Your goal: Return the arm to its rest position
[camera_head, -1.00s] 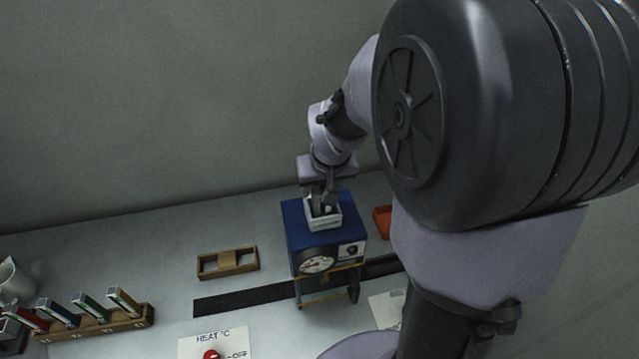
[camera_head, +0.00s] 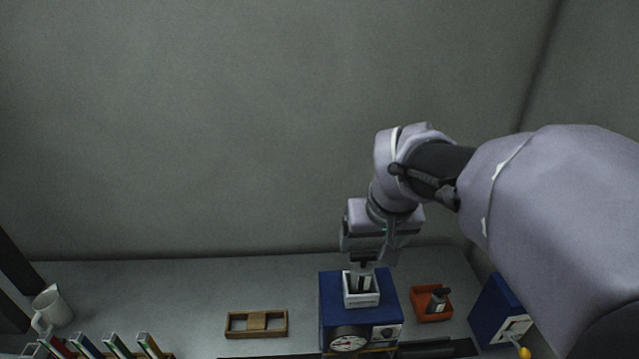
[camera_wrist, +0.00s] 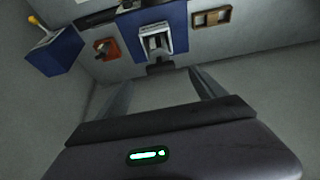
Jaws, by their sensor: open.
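My gripper (camera_head: 376,258) hangs at the end of my arm above the blue box (camera_head: 332,305) with a dial on its front. In the wrist view my gripper (camera_wrist: 160,88) shows two fingers spread apart with nothing between them. A small white tray (camera_head: 347,297) sits on top of the blue box and holds a dark piece (camera_head: 361,283). The tray also shows in the wrist view (camera_wrist: 172,46), beyond the fingertips. The gripper looks apart from the tray.
An orange tray (camera_head: 421,315) with a dark object stands right of the box. A second blue box (camera_head: 489,318) with a yellow-tipped lever is farther right. A wooden frame (camera_head: 238,332) lies left. A white jug (camera_head: 55,310) and several upright coloured slides (camera_head: 117,345) are at the far left.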

